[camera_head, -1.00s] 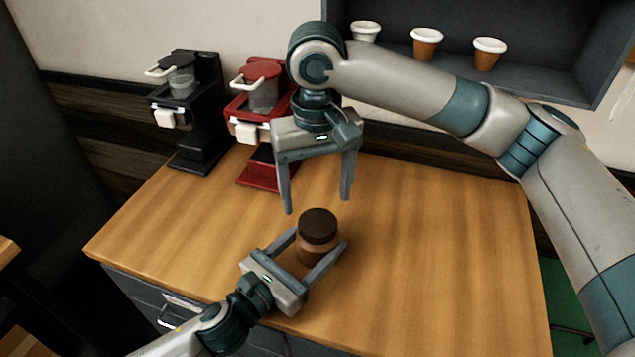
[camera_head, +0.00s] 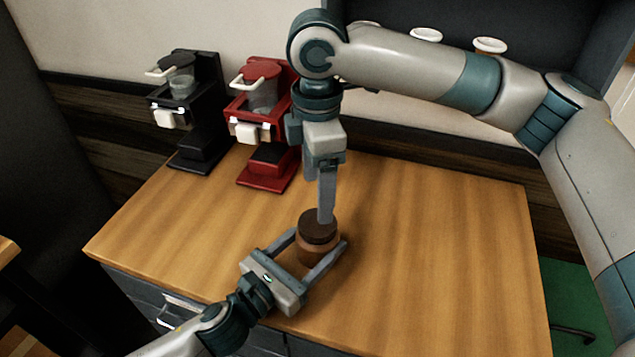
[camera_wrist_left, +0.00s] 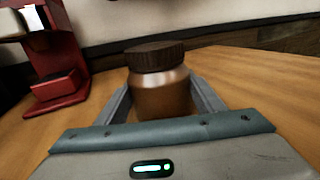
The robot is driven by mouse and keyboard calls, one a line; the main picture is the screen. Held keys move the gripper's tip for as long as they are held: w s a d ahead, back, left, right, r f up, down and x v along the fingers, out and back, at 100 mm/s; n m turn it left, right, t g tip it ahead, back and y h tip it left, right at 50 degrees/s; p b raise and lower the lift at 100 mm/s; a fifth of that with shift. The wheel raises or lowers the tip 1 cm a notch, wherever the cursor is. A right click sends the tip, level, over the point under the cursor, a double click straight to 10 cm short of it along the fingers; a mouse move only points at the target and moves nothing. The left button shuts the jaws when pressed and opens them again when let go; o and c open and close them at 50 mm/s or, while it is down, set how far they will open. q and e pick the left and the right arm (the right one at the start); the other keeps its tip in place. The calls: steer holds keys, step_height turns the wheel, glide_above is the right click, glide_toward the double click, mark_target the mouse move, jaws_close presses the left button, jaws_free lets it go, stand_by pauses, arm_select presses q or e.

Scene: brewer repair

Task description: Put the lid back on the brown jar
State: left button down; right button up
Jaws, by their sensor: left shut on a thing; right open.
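The brown jar (camera_head: 316,252) stands upright on the wooden counter, and it also shows in the left wrist view (camera_wrist_left: 160,96). Its dark brown lid (camera_head: 312,228) sits on top of the jar; in the left wrist view the lid (camera_wrist_left: 154,56) looks slightly tilted. My left gripper (camera_head: 318,258) is shut on the jar's body, one finger on each side. My right gripper (camera_head: 326,218) is open, pointing down at the lid. Its fingers line up in the head view, so one hides the other, and I cannot tell whether they touch the lid.
A red brewer (camera_head: 262,125) and a black brewer (camera_head: 190,115) stand at the counter's back left. Cups (camera_head: 490,46) sit on a shelf at the back. The right side of the counter (camera_head: 440,240) is clear.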

mark_target(318, 239)
steer(key=shift+r+n, duration=0.1)
steer(key=shift+n, duration=1.2)
steer(key=shift+f, duration=4)
steer(key=c, duration=1.1)
steer(key=shift+m, duration=0.9)
steer(key=o, duration=1.3)
